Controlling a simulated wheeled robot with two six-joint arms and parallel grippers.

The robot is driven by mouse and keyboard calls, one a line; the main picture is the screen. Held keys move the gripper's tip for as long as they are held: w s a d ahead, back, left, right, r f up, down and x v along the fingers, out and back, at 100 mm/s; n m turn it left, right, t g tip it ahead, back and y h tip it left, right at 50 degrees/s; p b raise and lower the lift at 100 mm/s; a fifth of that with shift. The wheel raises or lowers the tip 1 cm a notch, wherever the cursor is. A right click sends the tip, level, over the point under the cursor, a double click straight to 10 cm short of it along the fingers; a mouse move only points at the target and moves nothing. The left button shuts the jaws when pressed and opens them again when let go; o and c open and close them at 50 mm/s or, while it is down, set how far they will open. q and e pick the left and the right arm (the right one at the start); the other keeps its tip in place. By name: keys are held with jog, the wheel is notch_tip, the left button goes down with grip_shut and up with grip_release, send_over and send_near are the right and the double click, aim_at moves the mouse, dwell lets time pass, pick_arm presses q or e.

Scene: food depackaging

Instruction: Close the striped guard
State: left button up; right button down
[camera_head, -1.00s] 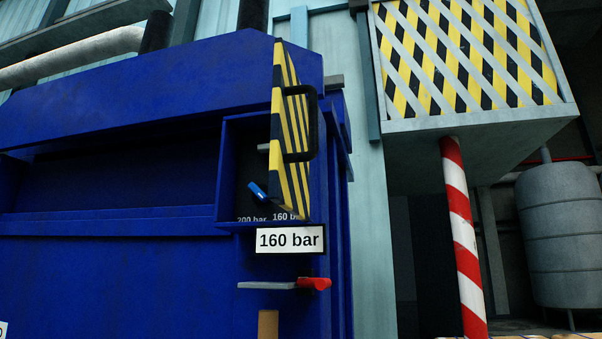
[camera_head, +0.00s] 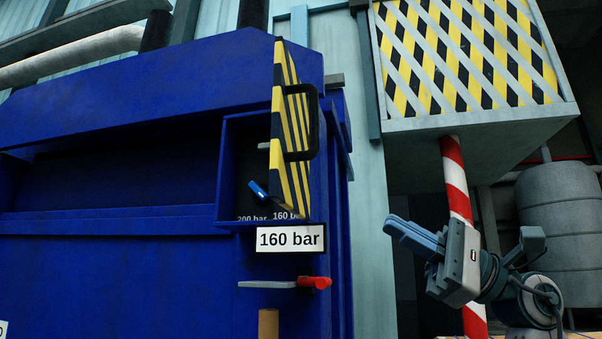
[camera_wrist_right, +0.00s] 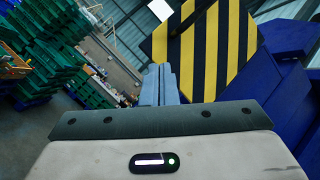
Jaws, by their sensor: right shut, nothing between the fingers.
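The striped guard (camera_head: 284,130) is a yellow and black hinged panel with a black handle (camera_head: 313,123). It stands swung out, open, at the right side of a recessed box (camera_head: 233,177) in the blue machine. A blue-tipped lever (camera_head: 258,190) shows inside the box. My right gripper (camera_head: 413,236) is shut and empty, to the right of and below the guard, apart from it, its fingers pointing up and left. In the right wrist view the closed fingers (camera_wrist_right: 158,84) show in front of the striped guard (camera_wrist_right: 208,50). My left gripper is not in view.
A "160 bar" label (camera_head: 291,239) and a red-handled lever (camera_head: 314,283) sit below the box. A red and white post (camera_head: 457,185) stands behind my right gripper, under a striped caged unit (camera_head: 480,125). Green crates (camera_wrist_right: 55,60) stand at the left in the wrist view.

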jog(key=s+r+n+t+h, duration=0.3)
jog(key=s+r+h, duration=0.1)
jog(key=r+h, duration=0.25)
jog(key=t+p, duration=0.1)
jog(key=p, duration=0.4)
send_near(279, 175)
jog(key=x, duration=0.5)
jog(key=shift+s+a+r, duration=0.1)
jog(key=shift+a+r, duration=0.15)
jog(key=shift+w+a+f+p, duration=0.2)
jog(key=shift+a+p, duration=0.1)
jog(key=shift+a, duration=0.4)
